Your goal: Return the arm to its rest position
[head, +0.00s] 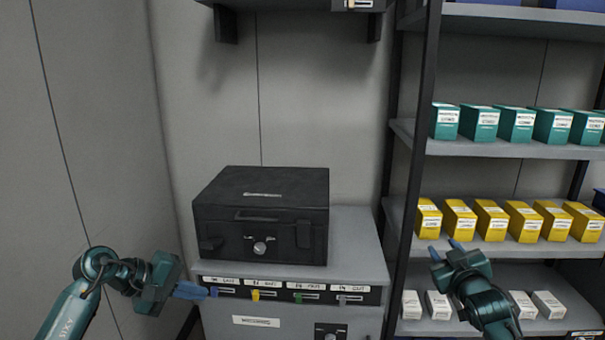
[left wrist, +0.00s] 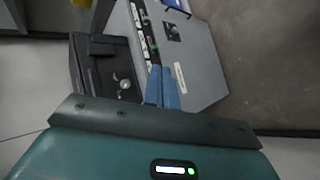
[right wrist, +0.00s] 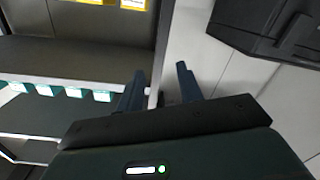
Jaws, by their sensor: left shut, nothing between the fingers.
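My left gripper (head: 194,291) is at the lower left in the head view, in front of the left end of the cabinet's slot panel. Its blue fingers are together and empty, and they also show in the left wrist view (left wrist: 162,88). My right gripper (head: 445,250) is at the lower right in the head view, in front of the shelf rack. Its fingers stand apart with nothing between them, as the right wrist view (right wrist: 160,88) also shows.
A black case (head: 262,215) with a round knob sits on a grey cabinet (head: 355,240) with several coloured labelled slots. A shelf rack (head: 400,130) at right holds teal boxes (head: 480,122), yellow boxes (head: 460,220) and white boxes (head: 411,304). The wall area at left is clear.

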